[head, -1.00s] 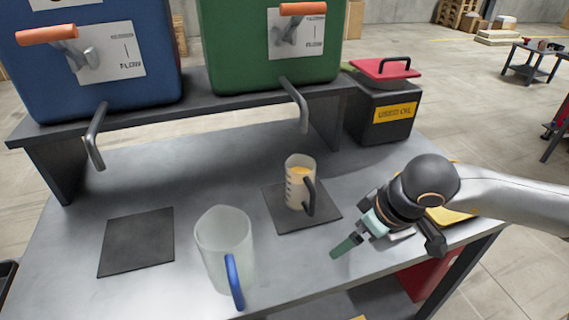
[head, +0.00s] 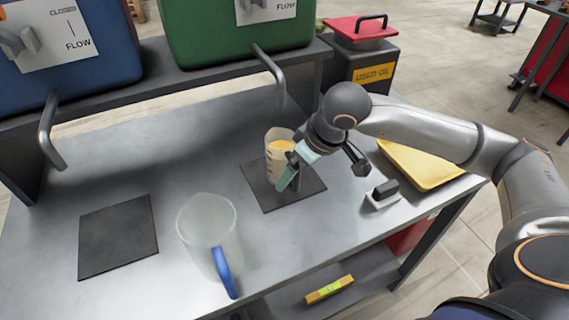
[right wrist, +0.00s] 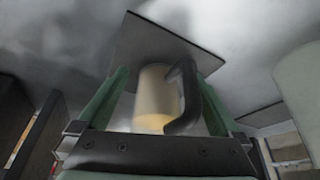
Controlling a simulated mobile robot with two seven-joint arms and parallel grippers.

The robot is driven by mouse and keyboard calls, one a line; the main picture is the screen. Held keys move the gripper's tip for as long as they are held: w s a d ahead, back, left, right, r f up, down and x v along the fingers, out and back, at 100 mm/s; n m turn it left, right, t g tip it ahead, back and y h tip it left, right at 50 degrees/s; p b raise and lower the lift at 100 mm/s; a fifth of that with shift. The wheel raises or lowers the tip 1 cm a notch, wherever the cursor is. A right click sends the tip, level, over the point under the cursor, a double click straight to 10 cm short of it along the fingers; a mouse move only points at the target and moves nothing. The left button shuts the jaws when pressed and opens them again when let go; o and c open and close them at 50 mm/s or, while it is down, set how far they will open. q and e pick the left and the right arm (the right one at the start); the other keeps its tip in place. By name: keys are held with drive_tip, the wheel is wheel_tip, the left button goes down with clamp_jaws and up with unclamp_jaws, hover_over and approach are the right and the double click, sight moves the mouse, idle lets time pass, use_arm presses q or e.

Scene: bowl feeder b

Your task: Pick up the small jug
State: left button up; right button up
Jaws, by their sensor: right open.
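The small jug (head: 277,160) is clear with marks on its side and holds some orange-yellow liquid. It stands upright on a dark square mat (head: 258,189) below the green container's spout. In the right wrist view the small jug (right wrist: 154,95) and its dark handle (right wrist: 186,100) lie between the two green fingers. My right gripper (head: 286,184) is open at the jug's near right side and partly hides its handle in the head view. My left gripper is not in view.
A larger clear jug (head: 207,225) with a blue handle stands to the left at the front. A second dark mat (head: 118,237) is empty. A yellow cloth or tray (head: 425,165) and a small black-handled item (head: 383,194) lie at right. The used oil bin (head: 362,70) stands behind.

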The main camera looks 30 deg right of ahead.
sight(279, 161)
drive_tip(key=w, duration=0.1)
drive_tip(key=w+a, duration=0.1)
drive_tip(key=w, duration=0.2)
drive_tip(key=shift+w+a, duration=0.2)
drive_tip(key=shift+a, duration=0.15)
drive_tip(key=shift+w+f, duration=0.35)
drive_tip(key=shift+f, duration=0.25)
drive_tip(key=c, duration=1.3)
drive_tip(key=shift+r, duration=0.15)
